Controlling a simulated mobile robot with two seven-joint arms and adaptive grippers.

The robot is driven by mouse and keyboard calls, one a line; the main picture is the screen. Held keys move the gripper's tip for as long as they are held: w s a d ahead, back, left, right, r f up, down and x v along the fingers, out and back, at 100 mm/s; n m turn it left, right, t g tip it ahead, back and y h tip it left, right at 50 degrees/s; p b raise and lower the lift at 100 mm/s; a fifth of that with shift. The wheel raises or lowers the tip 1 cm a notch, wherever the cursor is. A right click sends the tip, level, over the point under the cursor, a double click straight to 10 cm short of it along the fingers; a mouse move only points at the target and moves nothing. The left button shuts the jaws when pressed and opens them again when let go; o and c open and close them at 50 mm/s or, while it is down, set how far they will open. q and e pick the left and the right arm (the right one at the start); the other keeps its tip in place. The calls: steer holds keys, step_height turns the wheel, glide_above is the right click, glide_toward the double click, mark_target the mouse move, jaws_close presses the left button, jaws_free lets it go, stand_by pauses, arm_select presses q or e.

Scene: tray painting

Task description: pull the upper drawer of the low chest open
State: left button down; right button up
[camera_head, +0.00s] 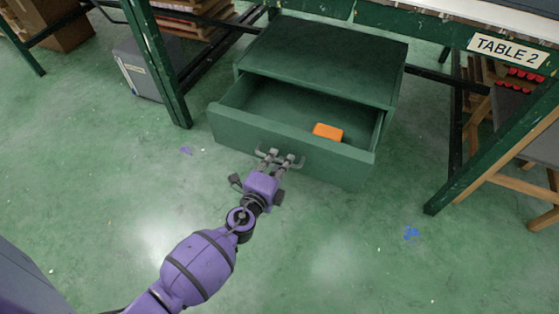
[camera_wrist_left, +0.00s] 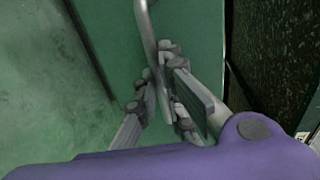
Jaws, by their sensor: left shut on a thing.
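The low green chest (camera_head: 330,55) stands on the floor under a table. Its upper drawer (camera_head: 290,148) is pulled out toward me, and its inside shows from above. An orange block (camera_head: 328,132) lies in the drawer toward the right. My left gripper (camera_head: 276,160) is at the middle of the drawer front, shut on the metal bar handle. In the left wrist view, the handle (camera_wrist_left: 147,30) runs between the fingers of my left gripper (camera_wrist_left: 168,92), in front of the green drawer front (camera_wrist_left: 190,30). My right gripper is not in view.
Green table legs (camera_head: 165,75) stand left of the chest and at the right (camera_head: 490,155). A grey box (camera_head: 140,70) is at the left and a wooden stool (camera_head: 525,175) at the right. The green floor (camera_head: 340,240) in front of the drawer is open.

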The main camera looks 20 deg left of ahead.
arm_select(q)
steer(key=shift+s+f, duration=0.1)
steer(key=v, duration=0.2)
steer(key=b+v, duration=0.1)
steer(key=shift+s+f, duration=0.25)
steer(key=shift+s, duration=0.2)
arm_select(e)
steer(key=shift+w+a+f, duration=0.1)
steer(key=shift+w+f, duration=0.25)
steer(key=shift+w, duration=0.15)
arm_select(q)
steer(key=c, duration=1.8)
jaws_free()
steer(key=shift+c, duration=0.2)
steer(key=v, duration=1.2)
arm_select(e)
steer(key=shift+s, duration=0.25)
